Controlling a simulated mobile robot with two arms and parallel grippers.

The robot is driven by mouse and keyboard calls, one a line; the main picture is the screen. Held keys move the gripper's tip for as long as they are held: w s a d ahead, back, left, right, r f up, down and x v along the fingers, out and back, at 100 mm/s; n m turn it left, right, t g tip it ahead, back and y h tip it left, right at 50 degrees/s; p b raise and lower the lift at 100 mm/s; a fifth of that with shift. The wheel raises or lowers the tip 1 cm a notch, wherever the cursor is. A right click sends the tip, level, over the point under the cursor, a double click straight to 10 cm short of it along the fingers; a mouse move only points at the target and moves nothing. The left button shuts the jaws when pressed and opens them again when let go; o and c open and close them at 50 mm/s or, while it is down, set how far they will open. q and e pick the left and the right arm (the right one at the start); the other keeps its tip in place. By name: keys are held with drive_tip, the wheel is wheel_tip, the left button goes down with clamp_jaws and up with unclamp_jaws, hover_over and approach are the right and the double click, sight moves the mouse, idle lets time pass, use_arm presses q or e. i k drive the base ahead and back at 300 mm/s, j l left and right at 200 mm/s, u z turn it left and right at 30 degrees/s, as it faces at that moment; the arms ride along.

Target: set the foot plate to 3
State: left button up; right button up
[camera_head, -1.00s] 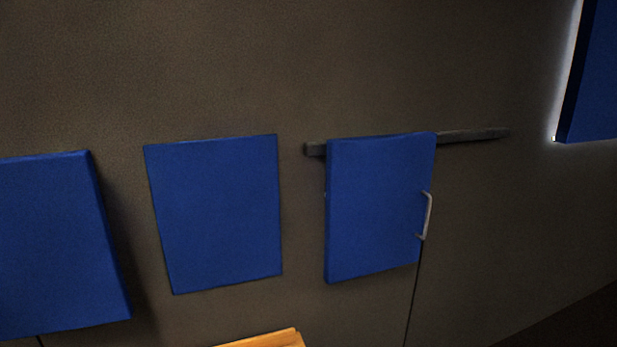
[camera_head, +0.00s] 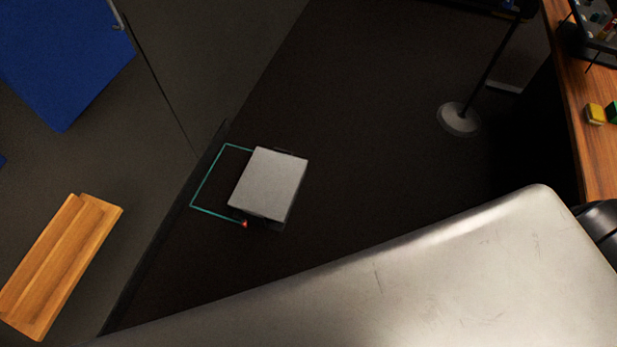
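The foot plate (camera_head: 268,184) is a light grey square pad on a dark base on the dark floor, near the middle of the head view. A thin teal outline (camera_head: 208,180) on the floor extends from its left side, and a small red piece (camera_head: 245,224) sits at its lower left corner. I cannot read any number or setting on it. Neither of my grippers is in view.
A wooden block or shelf (camera_head: 60,262) is at the lower left by the grey wall. A blue panel (camera_head: 65,55) is at the upper left. A round stand base (camera_head: 459,119) is on the floor. A wooden desk (camera_head: 592,150) runs along the right.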

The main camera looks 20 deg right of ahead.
sight(267, 186)
drive_tip(key=z, duration=0.2)
drive_tip(key=i+j+z, duration=0.1)
drive_tip(key=j, duration=0.2)
drive_tip(key=i+j+z, duration=0.1)
drive_tip(key=i+j, duration=0.15)
drive_tip(key=i+j+z, duration=0.1)
drive_tip(key=j, duration=0.3)
drive_tip(key=i+j+z, duration=0.1)
drive_tip(key=j, duration=0.2)
drive_tip(key=i+j+z, duration=0.1)
drive_tip(key=j, duration=0.25)
drive_tip(key=i, duration=0.1)
